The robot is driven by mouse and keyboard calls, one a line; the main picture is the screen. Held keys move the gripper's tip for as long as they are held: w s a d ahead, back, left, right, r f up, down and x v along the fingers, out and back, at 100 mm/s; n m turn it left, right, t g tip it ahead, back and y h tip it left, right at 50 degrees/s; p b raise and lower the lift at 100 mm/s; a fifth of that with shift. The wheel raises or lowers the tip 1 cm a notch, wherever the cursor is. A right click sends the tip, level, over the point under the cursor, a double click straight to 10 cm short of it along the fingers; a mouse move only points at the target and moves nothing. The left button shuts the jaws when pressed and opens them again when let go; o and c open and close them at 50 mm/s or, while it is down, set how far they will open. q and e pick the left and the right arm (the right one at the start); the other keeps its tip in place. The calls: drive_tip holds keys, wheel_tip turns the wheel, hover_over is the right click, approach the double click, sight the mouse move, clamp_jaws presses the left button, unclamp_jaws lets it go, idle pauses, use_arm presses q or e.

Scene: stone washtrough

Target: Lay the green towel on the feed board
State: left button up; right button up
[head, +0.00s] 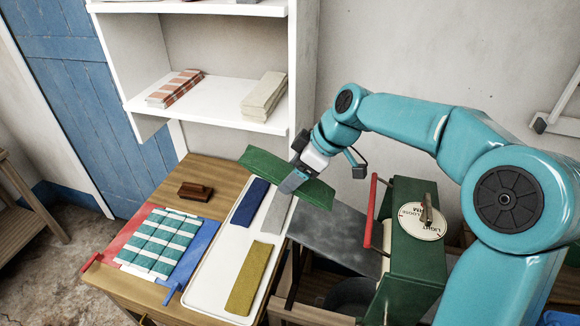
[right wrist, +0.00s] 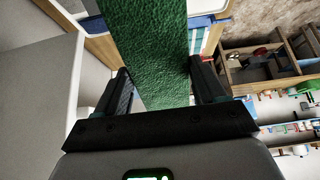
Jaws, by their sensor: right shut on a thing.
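The green towel (head: 263,163) is a long flat strip held in the air over the back end of a white tray. My right gripper (head: 291,182) is shut across its middle, with towel sticking out on both sides. In the right wrist view the towel (right wrist: 150,45) runs between the two fingers (right wrist: 162,88). A dark grey sloping board (head: 335,235), which looks like the feed board, lies right of the tray and leads to the green machine (head: 420,235). The visible part of the board is bare. My left gripper is not in view.
The white tray (head: 207,291) holds blue (head: 249,202), grey (head: 277,213) and yellow (head: 250,278) strips. A striped cloth (head: 160,243) and brown brush (head: 195,192) are on the wooden table. A red bar (head: 371,211) stands at the machine. White shelves (head: 215,100) rise behind.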

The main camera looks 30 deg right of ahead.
drive_tip(key=b, duration=0.6)
hover_over(317, 216)
drive_tip(key=w+a, duration=0.2)
drive_tip(key=f, duration=0.7)
drive_tip(key=shift+s+d, duration=0.15)
drive_tip(key=shift+d, duration=0.1)
drive_tip(key=s+d+f+b, duration=0.2)
drive_tip(key=b, duration=0.1)
drive_tip(key=shift+s, duration=0.35)
drive_tip(key=shift+s+d+f+b, duration=0.35)
drive_tip(key=shift+d+f+b, duration=0.05)
drive_tip(key=shift+b, duration=0.15)
drive_tip(key=shift+s+d+f+b, duration=0.15)
drive_tip(key=shift+s+d+b, duration=0.2)
drive_tip(key=shift+s, duration=0.15)
drive_tip(key=o, duration=1.4)
